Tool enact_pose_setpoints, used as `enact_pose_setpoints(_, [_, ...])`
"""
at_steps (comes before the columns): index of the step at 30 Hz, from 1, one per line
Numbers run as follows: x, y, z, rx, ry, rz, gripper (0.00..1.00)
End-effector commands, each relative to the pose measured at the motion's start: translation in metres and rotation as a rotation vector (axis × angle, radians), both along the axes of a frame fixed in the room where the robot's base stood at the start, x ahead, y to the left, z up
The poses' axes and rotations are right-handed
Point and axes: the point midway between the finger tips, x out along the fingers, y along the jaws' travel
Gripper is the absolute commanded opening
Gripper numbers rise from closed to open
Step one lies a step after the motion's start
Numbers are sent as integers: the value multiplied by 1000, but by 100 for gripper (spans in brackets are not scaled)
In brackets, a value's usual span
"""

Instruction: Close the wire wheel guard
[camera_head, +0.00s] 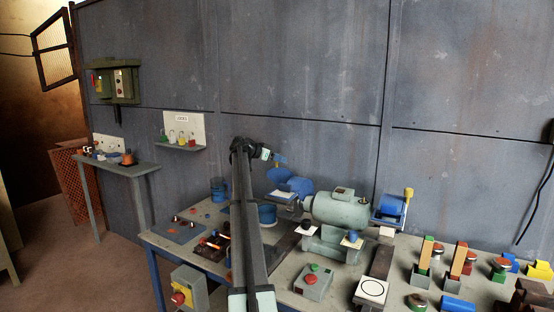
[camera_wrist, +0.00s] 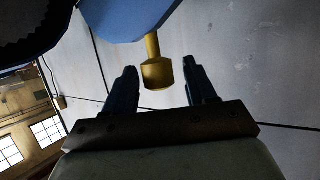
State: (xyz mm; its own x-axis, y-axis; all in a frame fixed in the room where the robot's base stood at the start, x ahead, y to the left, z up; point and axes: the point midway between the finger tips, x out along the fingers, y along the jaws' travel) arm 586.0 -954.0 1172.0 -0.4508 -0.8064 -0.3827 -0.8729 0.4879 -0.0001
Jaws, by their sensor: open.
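A grey-green bench grinder (camera_head: 340,208) stands on the bench, with blue guards at both ends. The left blue guard (camera_head: 292,186) is near my gripper (camera_head: 279,160); the right guard (camera_head: 388,207) carries a yellow knob (camera_head: 408,192). In the wrist view a blue guard (camera_wrist: 120,18) fills the top, with a yellow handle (camera_wrist: 157,72) hanging from it. The handle appears in the gap between the fingertips of my open gripper (camera_wrist: 160,82); I see no contact. A dark round edge (camera_wrist: 30,35), possibly the wheel, shows at the top left.
A control box with red and green buttons (camera_head: 313,281) sits in front of the grinder. A blue cup (camera_head: 267,214) stands left of it. Coloured blocks and buttons crowd the bench's right side. The grey wall (camera_head: 300,80) rises behind the bench.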

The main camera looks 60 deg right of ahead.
Motion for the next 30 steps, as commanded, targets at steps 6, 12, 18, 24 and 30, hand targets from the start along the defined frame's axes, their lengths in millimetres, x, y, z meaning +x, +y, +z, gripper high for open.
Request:
enact_pose_setpoints(6, [0,0,0,0,0,0,54])
enact_pose_setpoints(12, [0,0,0,0,0,0,35])
enact_pose_setpoints(18, [0,0,0,0,0,0,16])
enact_pose_setpoints(24, [0,0,0,0,0,0,0])
enact_pose_setpoints(30, [0,0,0,0,0,0,0])
